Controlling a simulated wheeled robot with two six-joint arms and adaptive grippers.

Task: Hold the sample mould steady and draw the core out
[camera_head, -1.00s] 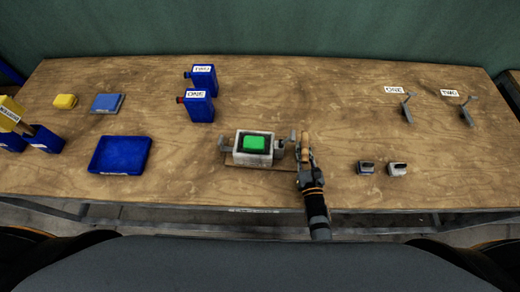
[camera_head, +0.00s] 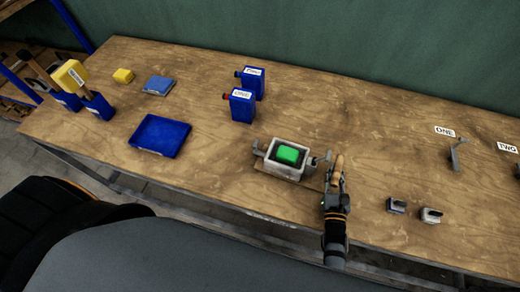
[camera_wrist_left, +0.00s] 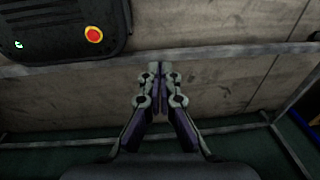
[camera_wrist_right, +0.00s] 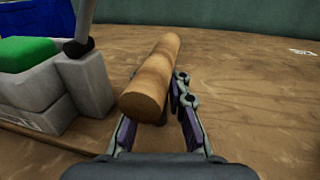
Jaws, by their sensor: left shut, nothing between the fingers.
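The sample mould (camera_head: 280,168) is a pale grey box with a green block (camera_head: 288,154) in its top and metal fittings at both ends. It sits on a thin wooden board. A light wooden handle (camera_head: 337,168) is at its right end. My right gripper (camera_head: 335,186) is at this handle, apart from the box. In the right wrist view the handle (camera_wrist_right: 152,80) covers much of one finger, so I cannot tell whether the fingers grip it. The mould's corner (camera_wrist_right: 85,85) shows at left there.
A blue tray (camera_head: 159,135) and two blue containers (camera_head: 243,104) labelled ONE and TWO stand left of and behind the mould. Two small grey blocks (camera_head: 430,215) lie to the right. Brackets (camera_head: 457,155) stand at the back right. The table around the mould's front is clear.

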